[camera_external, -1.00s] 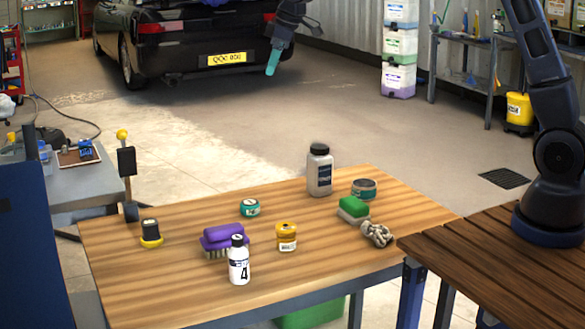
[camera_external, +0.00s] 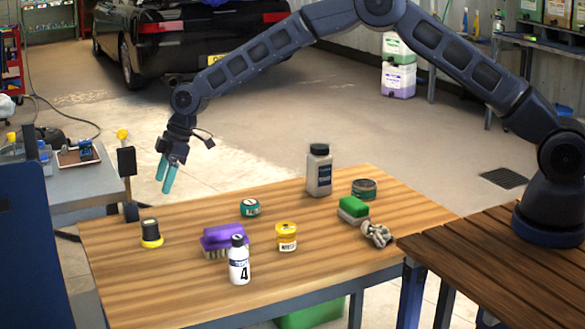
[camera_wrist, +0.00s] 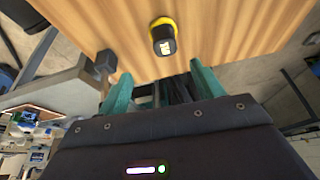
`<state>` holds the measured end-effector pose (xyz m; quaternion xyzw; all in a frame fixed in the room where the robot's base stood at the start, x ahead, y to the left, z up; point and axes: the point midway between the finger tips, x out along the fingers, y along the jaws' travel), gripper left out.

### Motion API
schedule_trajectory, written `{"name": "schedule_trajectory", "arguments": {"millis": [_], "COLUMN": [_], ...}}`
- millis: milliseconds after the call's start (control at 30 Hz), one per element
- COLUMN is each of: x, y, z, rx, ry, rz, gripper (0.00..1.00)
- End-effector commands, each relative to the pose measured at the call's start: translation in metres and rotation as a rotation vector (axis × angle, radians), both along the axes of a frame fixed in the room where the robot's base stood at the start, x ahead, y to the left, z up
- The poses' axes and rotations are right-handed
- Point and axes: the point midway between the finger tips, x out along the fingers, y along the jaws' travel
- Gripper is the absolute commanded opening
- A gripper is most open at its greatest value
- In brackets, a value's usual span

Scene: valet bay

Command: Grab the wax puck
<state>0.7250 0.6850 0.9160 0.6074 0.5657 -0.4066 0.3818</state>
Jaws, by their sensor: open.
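A small black-topped puck with a yellow base (camera_external: 151,234), which looks like the wax puck, stands upright at the left end of the wooden table (camera_external: 190,288). It also shows at the top centre of the wrist view (camera_wrist: 163,38), beyond the fingertips and roughly between their lines. My gripper (camera_external: 161,187) is open and empty, its two teal fingers pointing down, above and apart from the puck. The fingers also show in the wrist view (camera_wrist: 160,74). A teal tin (camera_external: 250,208) and a yellow jar (camera_external: 286,237) stand further right.
A purple brush (camera_external: 222,238) and white bottle (camera_external: 238,262) stand mid-table. A grey bottle (camera_external: 319,171), dark teal-banded tin (camera_external: 364,189), green-topped block (camera_external: 353,208) and crumpled cloth (camera_external: 377,234) are to the right. A yellow-knobbed post (camera_external: 126,160) stands by the left edge. Table around the puck is clear.

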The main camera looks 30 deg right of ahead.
Motion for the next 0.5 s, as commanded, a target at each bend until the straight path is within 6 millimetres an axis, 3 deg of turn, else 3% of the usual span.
{"name": "schedule_trajectory", "arguments": {"millis": [500], "x": [-0.006], "y": [0.029], "z": [-0.051], "rx": [0.005], "ry": [0.004], "rz": [0.02], "gripper": [0.67]}}
